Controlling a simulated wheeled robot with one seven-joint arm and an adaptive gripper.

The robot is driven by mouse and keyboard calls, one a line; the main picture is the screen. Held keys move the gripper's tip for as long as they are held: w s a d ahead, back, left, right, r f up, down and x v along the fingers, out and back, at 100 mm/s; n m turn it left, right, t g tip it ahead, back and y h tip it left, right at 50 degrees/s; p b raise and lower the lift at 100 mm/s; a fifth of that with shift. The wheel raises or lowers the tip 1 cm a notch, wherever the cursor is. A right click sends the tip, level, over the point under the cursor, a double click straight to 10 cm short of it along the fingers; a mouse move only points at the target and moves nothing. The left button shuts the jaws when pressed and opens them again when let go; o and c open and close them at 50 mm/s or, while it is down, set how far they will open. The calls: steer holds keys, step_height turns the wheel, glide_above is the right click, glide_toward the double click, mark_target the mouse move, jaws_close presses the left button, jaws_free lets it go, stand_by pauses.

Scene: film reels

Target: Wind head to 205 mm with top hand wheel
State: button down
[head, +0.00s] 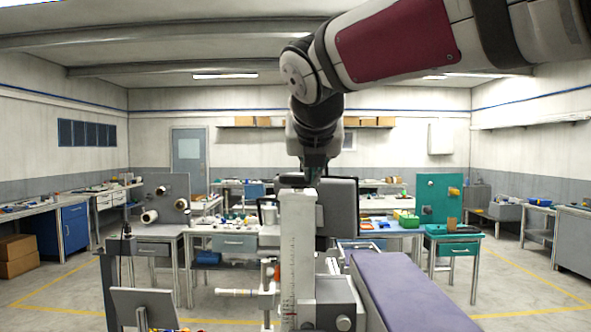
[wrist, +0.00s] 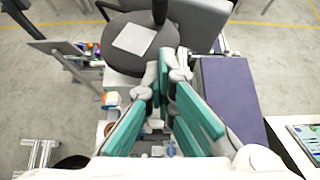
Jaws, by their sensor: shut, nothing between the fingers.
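A pale upright column (head: 298,235) with a marked scale on its face stands in front of me. The scale figures are too small to read. A dark round disc with a pale square on it and an upright dark handle, apparently the top hand wheel (wrist: 115,52), lies just beyond my fingertips in the wrist view. In the head view a dark piece (head: 291,181) shows at the column top. My gripper (wrist: 168,68) has teal fingers, is shut and empty, and points down at the disc's near edge; contact cannot be told. The head on the column cannot be clearly made out.
A purple padded top (head: 410,290) lies right of the column. A white horizontal tube (head: 238,292) and a tilted grey panel (head: 143,308) are on the left. Benches stand behind, with open floor on both sides.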

steer(key=shift+w+a+f, duration=0.1)
steer(key=shift+w+f, duration=0.2)
steer(key=shift+w, duration=0.1)
steer(key=shift+a, duration=0.15)
steer(key=shift+s, duration=0.15)
steer(key=s, duration=0.1)
steer(key=s+d+p, duration=0.1)
steer(key=shift+s+d, duration=0.15)
steer(key=shift+s, duration=0.15)
steer(key=shift+p, duration=0.3)
steer(key=shift+w+a+r+p, duration=0.15)
steer(key=shift+a+p, duration=0.2)
steer(key=shift+a, duration=1.05)
steer(key=shift+w+a+p, duration=0.1)
steer(key=shift+a+p, duration=0.2)
steer(key=shift+a, duration=1.05)
